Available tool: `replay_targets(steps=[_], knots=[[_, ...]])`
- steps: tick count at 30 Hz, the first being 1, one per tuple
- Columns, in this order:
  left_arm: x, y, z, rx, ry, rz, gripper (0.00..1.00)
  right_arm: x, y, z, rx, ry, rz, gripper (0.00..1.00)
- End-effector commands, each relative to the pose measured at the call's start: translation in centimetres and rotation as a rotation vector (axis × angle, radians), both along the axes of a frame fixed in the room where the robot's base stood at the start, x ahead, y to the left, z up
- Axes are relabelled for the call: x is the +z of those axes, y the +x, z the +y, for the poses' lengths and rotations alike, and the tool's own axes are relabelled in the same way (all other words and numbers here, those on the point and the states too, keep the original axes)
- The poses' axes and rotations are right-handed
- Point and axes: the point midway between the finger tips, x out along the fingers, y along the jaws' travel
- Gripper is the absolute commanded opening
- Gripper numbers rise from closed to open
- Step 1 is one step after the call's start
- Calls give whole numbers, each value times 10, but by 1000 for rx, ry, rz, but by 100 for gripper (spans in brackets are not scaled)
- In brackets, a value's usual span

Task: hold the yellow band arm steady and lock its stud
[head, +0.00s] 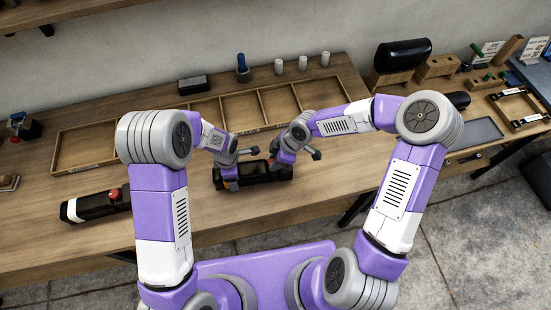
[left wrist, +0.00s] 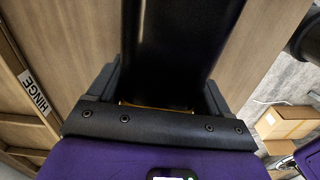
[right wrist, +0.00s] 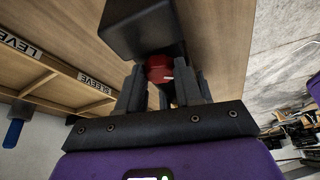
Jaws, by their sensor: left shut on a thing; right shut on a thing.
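The yellow band arm (head: 258,172) is a black padded bar lying on the workbench in front of me; a bit of yellow shows at its left end. My left gripper (head: 229,182) is shut on that left end. In the left wrist view the black bar (left wrist: 175,45) runs between the fingers, with a thin yellow strip (left wrist: 150,107) near the palm. My right gripper (head: 280,164) is at the right end of the bar. In the right wrist view its fingers are shut on the red stud (right wrist: 157,68), beside the black bar (right wrist: 143,25). The stud is hidden in the head view.
A second black arm (head: 92,208) with a white band and red knob lies at left. A shallow divided wooden tray (head: 205,103) lies behind my grippers, with white cups (head: 303,63) beyond it. A black headrest (head: 403,54) stands at back right. Bench front centre is clear.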

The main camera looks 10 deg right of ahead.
Motion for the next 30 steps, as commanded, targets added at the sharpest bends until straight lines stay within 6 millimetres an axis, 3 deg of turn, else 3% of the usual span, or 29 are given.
replay_targets(steps=[7, 8, 13, 23, 30], knots=[[0, 1, 0, 2, -1, -2, 20, 0, 0, 0, -4, 2, -1, 4], [0, 1, 0, 2, -1, -2, 20, 0, 0, 0, -4, 2, -1, 36], [0, 1, 0, 2, -1, -2, 20, 0, 0, 0, -4, 2, -1, 61], [0, 1, 0, 1, -1, -2, 20, 0, 0, 0, 17, 2, 2, 61], [0, 1, 0, 1, -1, -2, 20, -1, 2, 0, 189, 6, 3, 61]])
